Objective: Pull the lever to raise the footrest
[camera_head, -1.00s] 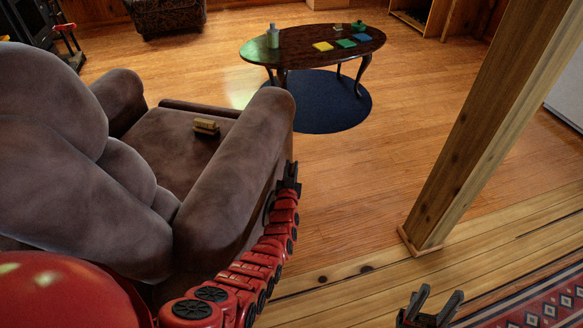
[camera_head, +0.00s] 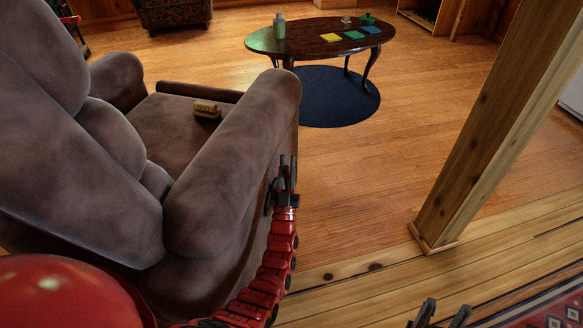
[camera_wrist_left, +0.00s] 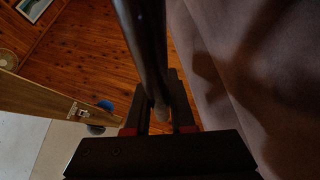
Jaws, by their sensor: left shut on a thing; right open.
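A brown recliner (camera_head: 225,145) stands at the left, its right armrest side facing my left arm. My left gripper (camera_head: 288,168) is at the outer side of that armrest, fingers pointing up in the head view. In the left wrist view, a dark rod-like lever (camera_wrist_left: 144,45) runs down between the fingers of the left gripper (camera_wrist_left: 160,100), which is shut on it beside the brown upholstery. In the head view the lever is mostly hard to make out against the gripper. My right gripper (camera_head: 440,312) is open and empty at the bottom edge, partly cut off.
An oval dark table (camera_head: 300,43) with a bottle and colored squares stands on a round blue rug (camera_head: 335,100) beyond. A wooden post (camera_head: 490,130) rises at the right. The floor between is clear.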

